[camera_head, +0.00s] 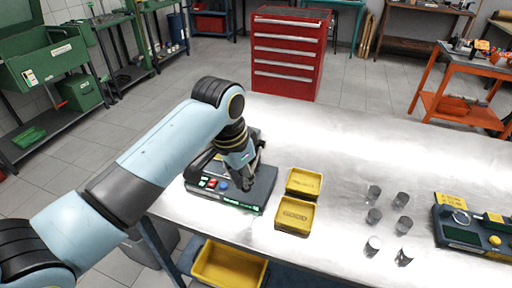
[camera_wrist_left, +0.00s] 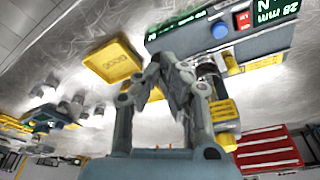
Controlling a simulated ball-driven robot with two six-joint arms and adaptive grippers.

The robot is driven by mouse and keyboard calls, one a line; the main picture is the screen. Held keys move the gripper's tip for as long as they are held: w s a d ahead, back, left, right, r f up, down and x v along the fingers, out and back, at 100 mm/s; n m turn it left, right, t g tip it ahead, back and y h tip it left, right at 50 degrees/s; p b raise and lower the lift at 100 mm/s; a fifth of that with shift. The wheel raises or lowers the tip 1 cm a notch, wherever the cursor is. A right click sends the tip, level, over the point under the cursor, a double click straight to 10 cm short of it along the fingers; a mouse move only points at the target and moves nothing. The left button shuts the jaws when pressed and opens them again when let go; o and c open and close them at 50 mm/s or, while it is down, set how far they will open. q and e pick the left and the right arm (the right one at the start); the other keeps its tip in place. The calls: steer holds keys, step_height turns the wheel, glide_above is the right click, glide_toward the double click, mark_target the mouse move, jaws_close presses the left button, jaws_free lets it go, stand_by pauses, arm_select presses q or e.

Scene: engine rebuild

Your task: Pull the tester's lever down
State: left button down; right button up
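The tester (camera_head: 262,190) is a dark box with a green-labelled front, red buttons and a blue button, at the table's left end. Its green front strip (camera_wrist_left: 265,16) also shows upside down in the left wrist view. My left gripper (camera_head: 246,184) points down over the tester's right half, close above it. In the left wrist view my left gripper (camera_wrist_left: 165,62) has fingertips close together, and I cannot tell whether anything is between them. A black cylinder with yellow parts (camera_wrist_left: 222,112) stands beside the fingers. I cannot make out the lever, and my arm covers much of the tester.
Two yellow trays (camera_head: 293,215) lie right of the tester. Several grey metal cylinders (camera_head: 374,216) stand further right, and a dark device with a yellow knob (camera_head: 447,235) sits at the right edge. The back of the table is clear. A red tool cabinet (camera_head: 288,50) stands behind.

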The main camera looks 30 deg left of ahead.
arm_select(q)
steer(key=shift+w+f, duration=0.1)
steer(key=shift+f, duration=0.3)
steer(key=shift+r+p, duration=0.5)
steer(key=shift+r, duration=0.9)
step_height(320, 180, up, 11)
steer(key=shift+f, duration=0.2)
steer(key=shift+f, duration=0.1)
